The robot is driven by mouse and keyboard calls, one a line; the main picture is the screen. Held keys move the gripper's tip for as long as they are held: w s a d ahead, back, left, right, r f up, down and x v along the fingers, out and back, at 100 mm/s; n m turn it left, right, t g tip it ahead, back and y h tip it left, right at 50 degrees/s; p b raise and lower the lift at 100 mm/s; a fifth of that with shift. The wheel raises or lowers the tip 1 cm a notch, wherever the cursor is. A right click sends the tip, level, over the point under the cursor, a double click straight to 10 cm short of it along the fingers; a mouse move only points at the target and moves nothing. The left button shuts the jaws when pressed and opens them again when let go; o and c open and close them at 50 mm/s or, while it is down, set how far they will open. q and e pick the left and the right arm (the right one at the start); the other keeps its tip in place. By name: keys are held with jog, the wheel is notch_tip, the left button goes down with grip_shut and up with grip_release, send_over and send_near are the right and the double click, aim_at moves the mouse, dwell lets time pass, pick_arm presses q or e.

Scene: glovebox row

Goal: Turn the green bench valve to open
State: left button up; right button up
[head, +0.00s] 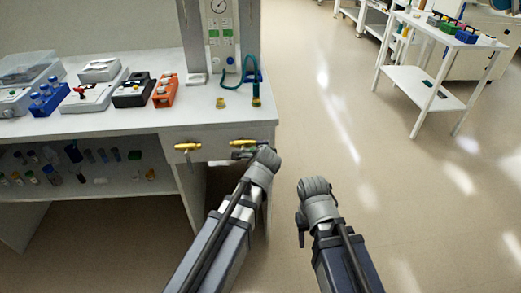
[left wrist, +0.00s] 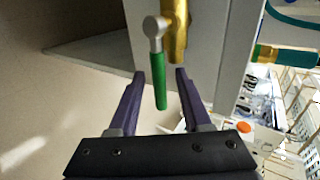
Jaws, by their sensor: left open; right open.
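In the left wrist view the green bench valve has a green lever handle (left wrist: 160,90) on a metal hub, beside a brass valve body (left wrist: 178,32). My left gripper (left wrist: 159,74) is open, with one finger on each side of the green handle and a visible gap on both sides. In the head view the valve's brass body (head: 243,142) shows at the bench's front right, and my left gripper (head: 243,153) largely hides its handle. My right gripper (head: 301,220) is open and empty, over the floor right of the bench.
Another brass valve (head: 187,147) with a lever hanging down is left on the bench front. A white cart (head: 423,82) stands at the back right. The floor between is clear.

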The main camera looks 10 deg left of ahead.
pick_arm(q)
jog(key=p+v, duration=0.4)
jog(key=v, duration=0.3)
jog(key=shift+s+d+r, duration=0.15)
jog(key=shift+s+r, duration=0.05)
jog(key=shift+s, duration=0.05)
dwell(0.5)
jog(key=s+d+f+n+g+h, duration=0.1)
jog(key=s+d+f+n+g, duration=0.1)
jog(key=s+f+n+g, duration=0.3)
jog(key=s+d+f+n+g, duration=0.1)
jog(key=s+d+n+g, duration=0.1)
jog(key=s, duration=0.6)
jog(key=s+d+f+n+g+h, duration=0.1)
jog(key=s+d+f+n+g, duration=0.1)
jog(key=s+f+n+g, duration=0.3)
notch_tip(320, 180, up, 15)
jog(key=s+m+t+p, duration=0.1)
jog(key=p, duration=1.2)
jog(key=shift+a+p, duration=0.2)
jog(key=shift+p, duration=0.2)
